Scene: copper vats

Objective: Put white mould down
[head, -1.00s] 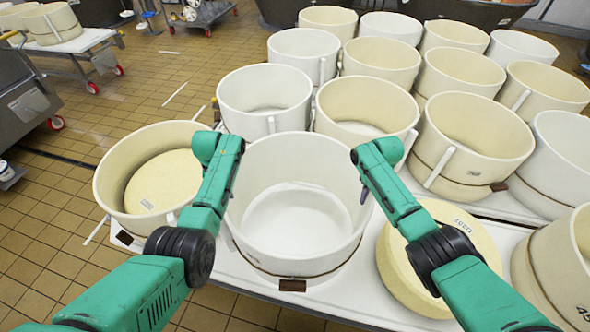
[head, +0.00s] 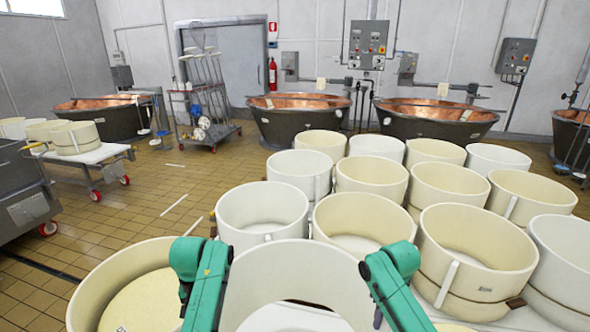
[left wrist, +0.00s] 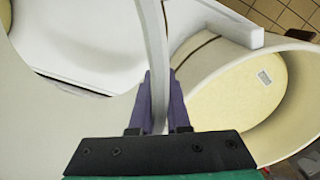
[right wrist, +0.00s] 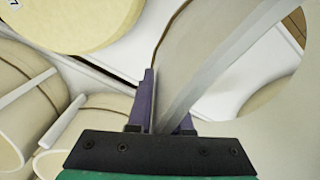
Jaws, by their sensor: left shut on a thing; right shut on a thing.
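The white mould (head: 296,268) is a wide open ring at the bottom centre of the head view, between my two arms. Its lower part is cut off there. My left gripper (left wrist: 160,105) is shut on its wall on the left side, with the wall between the purple fingers. My right gripper (right wrist: 166,112) is shut on the opposite wall. In the head view my right gripper (head: 378,317) shows only in part, and the left fingers are hidden. I cannot tell whether the mould's bottom touches the table.
A cream mould (head: 95,285) with a cheese wheel (left wrist: 235,100) inside stands close on the left. Another cheese wheel (right wrist: 85,20) lies on the right side. Several white and cream moulds (head: 372,215) crowd the table behind. Copper vats (head: 300,105) stand farther back.

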